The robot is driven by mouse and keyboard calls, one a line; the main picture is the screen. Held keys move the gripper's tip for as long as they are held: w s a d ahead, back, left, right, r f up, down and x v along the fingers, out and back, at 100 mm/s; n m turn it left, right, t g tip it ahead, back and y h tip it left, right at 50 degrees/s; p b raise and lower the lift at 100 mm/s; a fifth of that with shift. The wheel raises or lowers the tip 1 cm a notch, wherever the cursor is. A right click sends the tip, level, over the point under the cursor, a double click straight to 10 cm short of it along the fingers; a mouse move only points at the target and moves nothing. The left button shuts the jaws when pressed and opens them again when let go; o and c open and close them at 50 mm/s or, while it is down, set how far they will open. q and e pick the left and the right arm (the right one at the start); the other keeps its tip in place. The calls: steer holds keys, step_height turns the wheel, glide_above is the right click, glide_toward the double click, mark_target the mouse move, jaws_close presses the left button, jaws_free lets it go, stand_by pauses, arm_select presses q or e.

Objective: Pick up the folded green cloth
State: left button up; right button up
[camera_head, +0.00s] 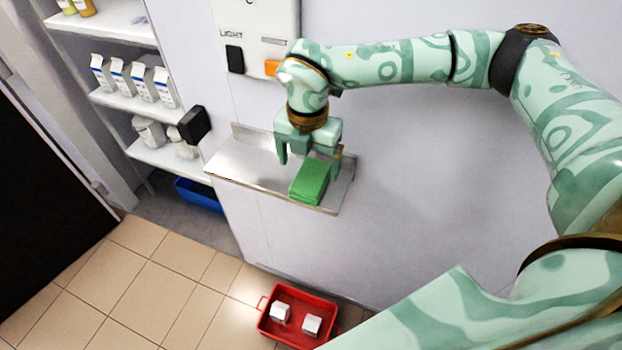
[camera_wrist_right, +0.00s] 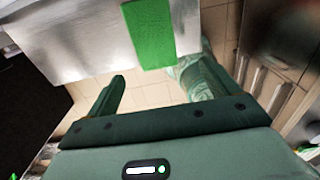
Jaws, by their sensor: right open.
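The folded green cloth (camera_head: 312,183) lies on the right part of a small metal wall shelf (camera_head: 245,170), near its front edge. My right gripper (camera_head: 308,166) is open and empty, with its fingers pointing down at the shelf just behind and above the cloth. In the right wrist view, the cloth (camera_wrist_right: 150,32) shows as a green strip at the top, beyond the open fingers of the right gripper (camera_wrist_right: 162,72). I cannot tell the exact height of the fingers over the shelf. My left gripper is not in view.
A red crate (camera_head: 264,325) with two white cartons stands on the tiled floor below. A white shelf unit (camera_head: 118,100) with cartons is at the left, with a blue bin (camera_head: 198,194) at its foot. A switch panel (camera_head: 258,30) is on the wall above the metal shelf.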

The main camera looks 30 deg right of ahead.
mark_target(307, 183)
step_height(307, 183, down, 2)
steer(key=f, duration=0.5)
steer(key=shift+w+f, duration=0.2)
steer(key=shift+w, duration=0.15)
steer(key=c, duration=1.2)
steer(key=shift+o, duration=0.2)
steer(key=shift+r, duration=0.15)
